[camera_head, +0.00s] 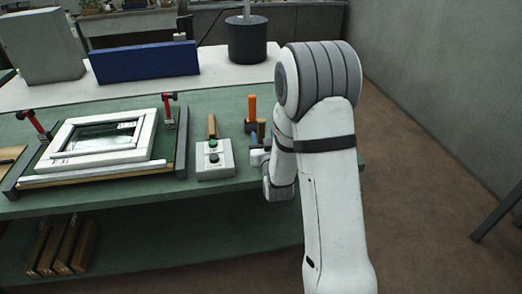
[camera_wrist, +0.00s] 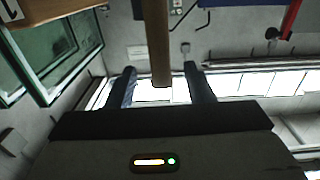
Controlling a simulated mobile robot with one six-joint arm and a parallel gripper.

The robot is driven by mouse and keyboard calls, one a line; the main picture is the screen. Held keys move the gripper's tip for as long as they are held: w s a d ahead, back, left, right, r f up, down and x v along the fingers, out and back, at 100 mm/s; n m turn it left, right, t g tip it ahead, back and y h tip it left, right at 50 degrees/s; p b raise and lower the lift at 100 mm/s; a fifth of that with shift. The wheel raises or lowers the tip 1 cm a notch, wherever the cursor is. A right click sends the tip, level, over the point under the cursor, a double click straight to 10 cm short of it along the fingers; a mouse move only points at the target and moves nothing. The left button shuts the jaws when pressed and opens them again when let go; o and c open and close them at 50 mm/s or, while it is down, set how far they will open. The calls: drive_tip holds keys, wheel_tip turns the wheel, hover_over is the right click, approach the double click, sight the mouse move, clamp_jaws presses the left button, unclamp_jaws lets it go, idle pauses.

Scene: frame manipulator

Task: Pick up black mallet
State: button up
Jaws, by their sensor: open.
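In the wrist view a brown, round wooden handle (camera_wrist: 158,42) comes down from the top edge, its end between the two fingers of my gripper (camera_wrist: 159,70). The fingers are apart, with a gap on each side of the handle. No dark mallet head shows there. In the head view my gripper (camera_head: 258,152) is at the bench's front right, partly hidden by my arm. Just behind it stands a short brown handle (camera_head: 261,128); I cannot tell which tool it belongs to. Another wooden handle (camera_head: 212,126) rises behind the control box.
An orange-handled tool (camera_head: 252,108) stands close behind my gripper. A grey control box (camera_head: 214,160) with buttons is to its left. Further left a white window frame (camera_head: 100,142) lies in a fixture with red-handled clamps (camera_head: 169,110). Open floor (camera_head: 420,140) lies to the right.

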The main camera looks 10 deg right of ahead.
sight(262, 130)
drive_tip(key=w+p, duration=0.2)
drive_tip(key=w, duration=0.3)
drive_tip(key=shift+d, duration=0.1)
drive_tip(key=shift+c, duration=0.2)
drive_tip(key=c, duration=0.9)
clamp_jaws()
